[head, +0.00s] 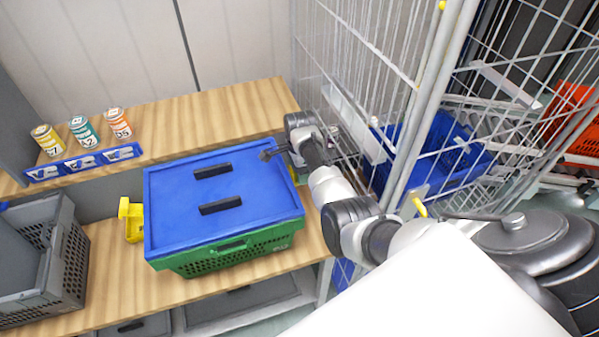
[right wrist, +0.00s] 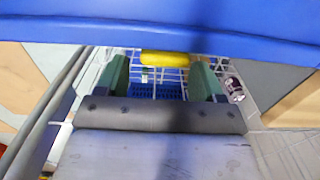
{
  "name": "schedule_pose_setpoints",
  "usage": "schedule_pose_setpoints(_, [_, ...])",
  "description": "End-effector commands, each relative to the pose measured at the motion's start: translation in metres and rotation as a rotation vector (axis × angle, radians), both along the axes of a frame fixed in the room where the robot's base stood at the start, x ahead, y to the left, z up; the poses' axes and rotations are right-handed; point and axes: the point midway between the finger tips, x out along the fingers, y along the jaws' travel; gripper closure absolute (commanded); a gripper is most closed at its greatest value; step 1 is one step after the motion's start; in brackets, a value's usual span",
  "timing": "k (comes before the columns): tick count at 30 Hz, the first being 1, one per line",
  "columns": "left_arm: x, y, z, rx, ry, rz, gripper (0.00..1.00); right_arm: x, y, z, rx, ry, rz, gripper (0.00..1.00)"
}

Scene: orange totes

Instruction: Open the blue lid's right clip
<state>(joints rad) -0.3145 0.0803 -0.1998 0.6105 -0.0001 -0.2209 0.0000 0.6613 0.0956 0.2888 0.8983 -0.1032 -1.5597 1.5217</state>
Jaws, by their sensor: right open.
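The blue lid (head: 180,205) lies on a green crate (head: 235,252) on the wooden bench, with two black handles on top. A yellow clip (head: 131,222) sticks out at its left side. The right clip is mostly hidden behind my right arm in the head view; in the right wrist view the yellow clip (right wrist: 165,58) shows just below the blue lid edge (right wrist: 160,32). My right gripper (head: 268,154) is at the lid's right edge. Its two fingers (right wrist: 160,72) are apart, one on each side of the clip; contact is unclear. My left gripper is out of view.
A wire cage (head: 400,80) stands close on the right, with a blue tote (head: 440,150) inside. A grey crate (head: 70,262) is at the left. Several cans stand behind a blue labelled rail (head: 85,163) at the back.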

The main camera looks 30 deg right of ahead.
Motion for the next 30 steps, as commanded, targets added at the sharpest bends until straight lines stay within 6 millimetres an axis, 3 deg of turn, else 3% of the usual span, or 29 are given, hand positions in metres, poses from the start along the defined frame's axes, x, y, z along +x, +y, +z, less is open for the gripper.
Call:
schedule_pose_setpoints(3, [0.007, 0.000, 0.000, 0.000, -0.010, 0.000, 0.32, 0.000, 0.000, -0.015, 0.000, 0.002, 0.001, 0.32])
schedule_pose_setpoints(9, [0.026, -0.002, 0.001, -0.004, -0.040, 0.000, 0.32, 0.000, 0.000, -0.026, 0.000, -0.001, 0.000, 0.32])
schedule_pose_setpoints(17, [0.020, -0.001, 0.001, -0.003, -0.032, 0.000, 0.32, 0.000, 0.000, -0.027, 0.000, -0.001, 0.000, 0.33])
schedule_pose_setpoints(26, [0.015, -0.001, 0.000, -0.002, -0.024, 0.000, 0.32, 0.000, 0.000, -0.026, 0.000, -0.001, 0.000, 0.79])
schedule_pose_setpoints(30, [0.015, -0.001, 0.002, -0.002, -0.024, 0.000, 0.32, 0.000, 0.000, -0.025, -0.019, 0.005, 0.001, 0.82])
